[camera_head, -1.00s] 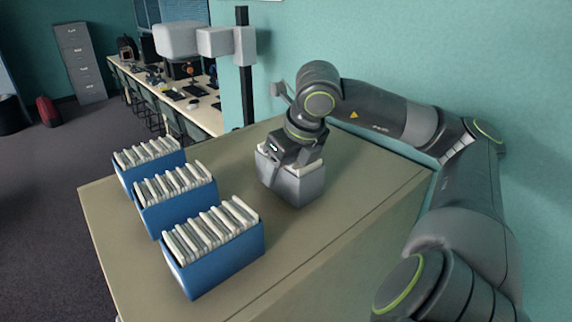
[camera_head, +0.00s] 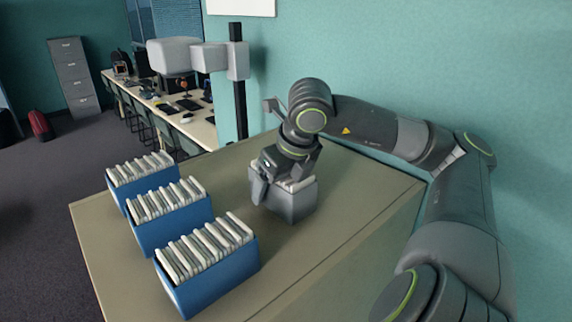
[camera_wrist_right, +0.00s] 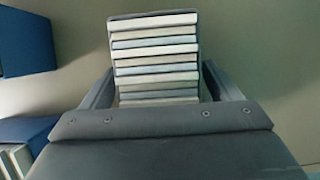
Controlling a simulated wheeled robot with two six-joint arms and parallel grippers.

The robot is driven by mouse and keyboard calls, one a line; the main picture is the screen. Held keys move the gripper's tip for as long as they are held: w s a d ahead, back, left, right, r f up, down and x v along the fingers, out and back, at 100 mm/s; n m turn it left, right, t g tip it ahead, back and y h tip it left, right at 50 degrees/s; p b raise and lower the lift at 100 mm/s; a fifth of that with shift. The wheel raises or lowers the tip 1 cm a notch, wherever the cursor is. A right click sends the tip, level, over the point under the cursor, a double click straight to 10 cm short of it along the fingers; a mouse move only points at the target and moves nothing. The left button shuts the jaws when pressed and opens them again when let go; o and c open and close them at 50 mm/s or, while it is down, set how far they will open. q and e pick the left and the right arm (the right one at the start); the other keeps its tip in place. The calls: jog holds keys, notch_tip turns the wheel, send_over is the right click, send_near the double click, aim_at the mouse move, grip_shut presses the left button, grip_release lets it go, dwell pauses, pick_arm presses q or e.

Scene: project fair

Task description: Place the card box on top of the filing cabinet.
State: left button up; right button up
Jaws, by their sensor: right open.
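A grey card box (camera_head: 291,203) packed with white and pale cards stands upright on the beige top of the filing cabinet (camera_head: 345,205), to the right of the blue boxes. My right gripper (camera_head: 284,174) is open over it, with one finger on each side. In the right wrist view the card box (camera_wrist_right: 153,20) lies between the two spread fingers of the gripper (camera_wrist_right: 155,88); whether they touch its sides I cannot tell. The box's lower part is hidden there by the gripper body. My left gripper is not in view.
A row of blue boxes, the near one (camera_head: 212,280), the middle one (camera_head: 172,228) and the far one (camera_head: 150,183), stands along the cabinet's left side. The wall (camera_head: 390,60) runs close behind. A black post (camera_head: 239,95) with grey blocks rises beyond the cabinet.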

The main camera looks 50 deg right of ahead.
jog(key=shift+s+r+b, duration=0.1)
jog(key=shift+r+b, duration=0.25)
jog(key=b+v, duration=0.1)
jog(key=v, duration=0.3)
jog(key=shift+b, duration=0.35)
jog(key=v, duration=0.7)
jog(key=shift+s+a+r+p, duration=0.1)
jog(key=shift+s+r+p, duration=0.05)
jog(key=shift+p, duration=0.2)
